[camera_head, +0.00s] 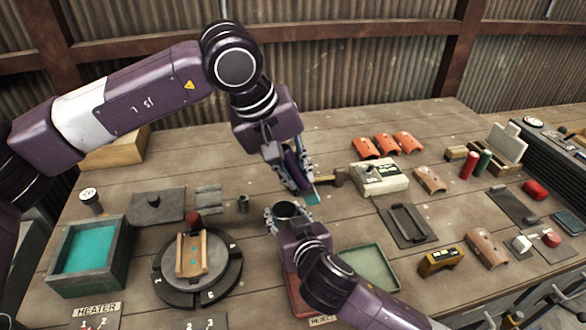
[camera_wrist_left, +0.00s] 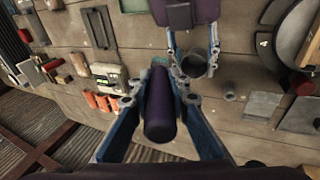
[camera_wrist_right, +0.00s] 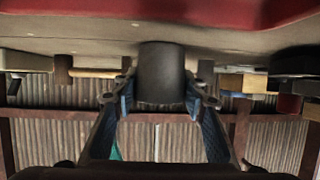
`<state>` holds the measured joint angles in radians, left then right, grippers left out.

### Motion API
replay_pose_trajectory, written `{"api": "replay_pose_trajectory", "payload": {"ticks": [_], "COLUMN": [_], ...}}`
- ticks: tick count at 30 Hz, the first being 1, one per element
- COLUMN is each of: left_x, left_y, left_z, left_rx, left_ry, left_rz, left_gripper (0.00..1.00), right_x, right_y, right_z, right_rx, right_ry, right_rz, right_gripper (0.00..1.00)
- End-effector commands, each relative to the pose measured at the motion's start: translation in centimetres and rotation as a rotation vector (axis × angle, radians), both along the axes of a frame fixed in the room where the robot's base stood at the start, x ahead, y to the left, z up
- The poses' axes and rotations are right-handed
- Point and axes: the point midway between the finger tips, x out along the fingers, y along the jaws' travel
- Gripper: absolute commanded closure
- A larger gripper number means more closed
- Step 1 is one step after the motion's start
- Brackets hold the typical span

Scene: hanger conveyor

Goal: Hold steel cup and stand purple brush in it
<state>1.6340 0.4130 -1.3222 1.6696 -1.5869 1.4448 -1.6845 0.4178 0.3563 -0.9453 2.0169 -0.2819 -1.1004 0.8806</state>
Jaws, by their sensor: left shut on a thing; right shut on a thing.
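The steel cup (camera_head: 287,210) is upright in my right gripper (camera_head: 287,214), low over the table. Its dark side shows between the fingers in the right wrist view (camera_wrist_right: 161,75), and its open mouth shows in the left wrist view (camera_wrist_left: 194,66). My left gripper (camera_head: 302,179) is shut on the purple brush (camera_head: 293,163) above and just right of the cup. The brush's purple handle fills the space between the fingers in the left wrist view (camera_wrist_left: 159,105). A teal end (camera_head: 313,197) shows below the left fingertips. The brush is outside the cup.
A round black turntable (camera_head: 165,267) with a wooden cradle stands at the left. A green tray (camera_head: 396,272) lies right of my right gripper. A cream device (camera_head: 379,186) and a hammer-like tool (camera_head: 340,176) lie right of my left gripper.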

Motion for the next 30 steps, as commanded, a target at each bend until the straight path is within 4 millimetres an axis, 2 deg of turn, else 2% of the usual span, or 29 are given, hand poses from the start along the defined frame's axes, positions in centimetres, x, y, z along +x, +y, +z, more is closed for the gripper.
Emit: {"api": "replay_pose_trajectory", "payload": {"ticks": [9,15,20,30], "left_x": [2.5,2.9,2.9,2.9], "left_y": [2.9,3.7,3.8,3.8], "left_z": [2.9,3.6,3.1,0.5], "left_rx": [0.175,0.204,0.206,0.205], "left_ry": [0.119,0.15,0.155,0.153], "left_rz": [0.129,0.16,0.161,0.162], "left_gripper": [1.0,1.0,1.0,1.0], "right_x": [0.0,0.0,0.0,0.0], "right_y": [0.0,0.0,0.0,0.0], "right_z": [0.0,0.0,0.0,0.0], "right_rx": [0.0,0.0,0.0,0.0], "right_ry": [0.001,0.001,0.001,0.001], "right_rz": [0.001,0.001,0.001,0.001], "right_gripper": [0.86,0.86,0.86,0.86]}}
